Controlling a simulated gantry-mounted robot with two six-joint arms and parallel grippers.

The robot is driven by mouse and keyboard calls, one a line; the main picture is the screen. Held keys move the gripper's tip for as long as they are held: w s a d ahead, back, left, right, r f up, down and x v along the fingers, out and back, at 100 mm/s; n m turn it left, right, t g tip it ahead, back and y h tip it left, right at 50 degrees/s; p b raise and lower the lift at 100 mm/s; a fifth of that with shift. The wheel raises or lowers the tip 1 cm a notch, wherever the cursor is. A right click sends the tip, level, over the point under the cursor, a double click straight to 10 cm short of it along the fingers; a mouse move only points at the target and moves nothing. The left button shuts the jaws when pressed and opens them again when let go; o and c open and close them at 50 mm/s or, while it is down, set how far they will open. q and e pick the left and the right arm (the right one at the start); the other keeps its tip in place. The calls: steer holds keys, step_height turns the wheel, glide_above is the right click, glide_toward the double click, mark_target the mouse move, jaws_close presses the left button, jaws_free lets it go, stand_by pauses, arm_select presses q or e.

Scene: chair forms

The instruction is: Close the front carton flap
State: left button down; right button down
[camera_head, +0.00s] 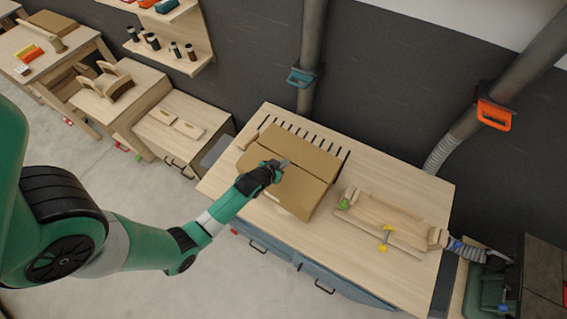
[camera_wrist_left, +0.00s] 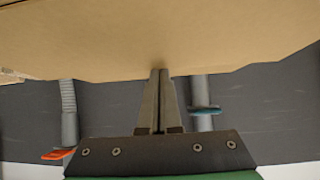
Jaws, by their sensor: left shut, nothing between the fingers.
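The brown cardboard carton (camera_head: 303,143) stands on the wooden workbench. Its front flap (camera_head: 300,195) shows as a broad panel on the near side, with a seam between it and the back part of the top. Whether it lies fully flat I cannot tell. My left gripper (camera_head: 284,163) is shut and empty, over the carton near this seam. In the left wrist view, my shut fingers (camera_wrist_left: 160,72) point at the edge of a large cardboard panel (camera_wrist_left: 160,38); contact is unclear. My arm hides part of the carton's left side. My right gripper is not in view.
A wooden fixture (camera_head: 385,215) with green and yellow clamps lies there. Hoses with a blue handle (camera_head: 300,77) and an orange handle (camera_head: 494,115) hang behind.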

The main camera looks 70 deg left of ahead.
arm_select(q)
steer(key=shift+w+a+f+b, duration=0.2)
steer(key=shift+f+b, duration=0.1)
steer(key=shift+f, duration=0.35)
steer(key=shift+r, duration=0.1)
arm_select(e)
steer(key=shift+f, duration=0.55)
